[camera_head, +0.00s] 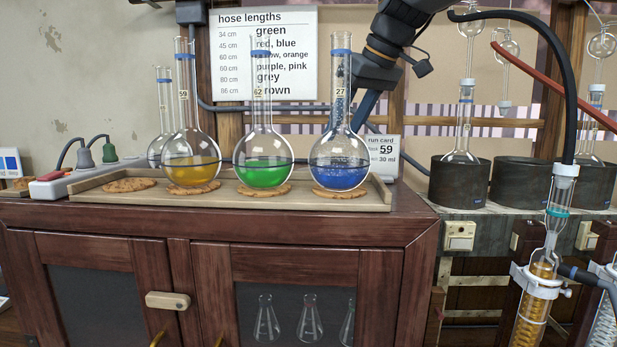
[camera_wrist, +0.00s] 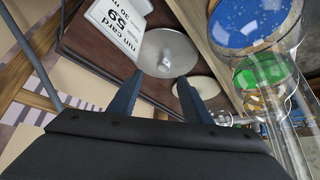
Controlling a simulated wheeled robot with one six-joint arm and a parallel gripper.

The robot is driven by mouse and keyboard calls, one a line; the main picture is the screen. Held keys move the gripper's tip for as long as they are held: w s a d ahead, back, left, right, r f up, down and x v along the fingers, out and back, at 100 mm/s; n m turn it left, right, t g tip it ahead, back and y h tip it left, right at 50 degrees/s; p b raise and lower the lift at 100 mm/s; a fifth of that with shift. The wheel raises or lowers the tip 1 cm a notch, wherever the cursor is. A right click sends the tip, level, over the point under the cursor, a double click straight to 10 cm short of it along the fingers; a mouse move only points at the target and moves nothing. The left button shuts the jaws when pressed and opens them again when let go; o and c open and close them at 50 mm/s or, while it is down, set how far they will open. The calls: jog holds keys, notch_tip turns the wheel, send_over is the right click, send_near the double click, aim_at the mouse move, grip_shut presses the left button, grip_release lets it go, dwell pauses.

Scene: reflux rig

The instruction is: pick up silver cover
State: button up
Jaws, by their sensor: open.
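In the wrist view a round, shallow silver cover (camera_wrist: 170,50) lies on the dark wood cabinet top, beside the run card. A second pale, round disc (camera_wrist: 203,87) lies farther along, partly behind a fingertip; I cannot tell its material. My gripper (camera_wrist: 158,80) is open, with its two blue fingers apart and empty. The fingertips point toward the silver cover; I cannot tell how far apart they are from it. In the head view my gripper (camera_head: 363,110) hangs behind the blue flask, partly hidden by it. The silver cover is hidden there.
Flasks with yellow (camera_head: 192,172), green (camera_head: 263,174) and blue (camera_head: 339,176) liquid stand on cork rings in a wooden tray (camera_head: 230,200). An empty flask stands behind the yellow one. The run card (camera_head: 384,155) is close to my gripper. Glass rigs (camera_head: 460,150) and a black hose are at right.

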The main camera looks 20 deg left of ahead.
jog(key=shift+s+p+x, duration=0.15)
jog(key=shift+p+x, duration=0.7)
jog(key=shift+x, duration=1.2)
jog(key=shift+s+p+x, duration=0.15)
jog(key=shift+p+x, duration=0.65)
jog(key=shift+x, duration=1.25)
jog(key=shift+a, duration=0.15)
jog(key=c, duration=1.1)
grip_shut()
jog(key=shift+r, duration=0.1)
